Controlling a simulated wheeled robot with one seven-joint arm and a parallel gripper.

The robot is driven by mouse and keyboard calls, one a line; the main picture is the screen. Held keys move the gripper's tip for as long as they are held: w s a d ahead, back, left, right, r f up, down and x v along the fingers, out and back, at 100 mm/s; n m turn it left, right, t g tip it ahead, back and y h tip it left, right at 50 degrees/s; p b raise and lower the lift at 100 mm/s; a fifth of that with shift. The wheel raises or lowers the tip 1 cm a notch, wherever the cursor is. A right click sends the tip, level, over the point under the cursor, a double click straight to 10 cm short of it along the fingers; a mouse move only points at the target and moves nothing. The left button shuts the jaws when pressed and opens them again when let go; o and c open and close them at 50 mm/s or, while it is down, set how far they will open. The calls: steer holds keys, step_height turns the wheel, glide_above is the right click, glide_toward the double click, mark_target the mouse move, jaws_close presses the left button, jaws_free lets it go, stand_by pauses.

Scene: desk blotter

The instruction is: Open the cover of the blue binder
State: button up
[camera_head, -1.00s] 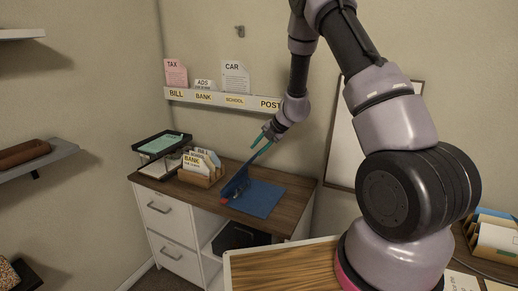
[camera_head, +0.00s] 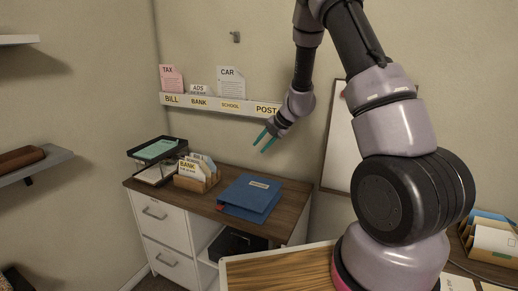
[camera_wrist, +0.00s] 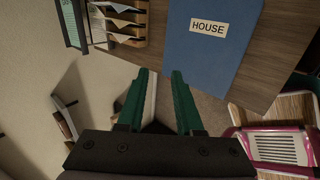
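The blue binder (camera_head: 250,193) lies on the wooden top of the white cabinet. Its cover is down over it, with a pale label facing up. In the wrist view the binder (camera_wrist: 205,60) shows the label "HOUSE". A small red spot shows at its left front corner in the head view. My gripper (camera_head: 261,148) is above the binder's far side, apart from it, with its green fingers spread. In the wrist view my gripper (camera_wrist: 161,82) is open, with nothing between its fingers.
A wooden card holder (camera_head: 196,184) stands left of the binder, with black letter trays (camera_head: 157,154) beyond it. A wall rack (camera_head: 222,107) with labelled slots hangs above. The cabinet top (camera_head: 290,214) right of the binder is clear.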

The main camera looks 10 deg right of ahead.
steer(key=v, duration=0.7)
steer(key=shift+r, duration=0.15)
stand_by(0.3)
steer(key=shift+s, duration=0.1)
stand_by(0.3)
steer(key=v, duration=1)
steer(key=shift+s+d+r, duration=0.15)
steer(key=shift+d+r, duration=0.05)
steer(key=shift+r, duration=0.15)
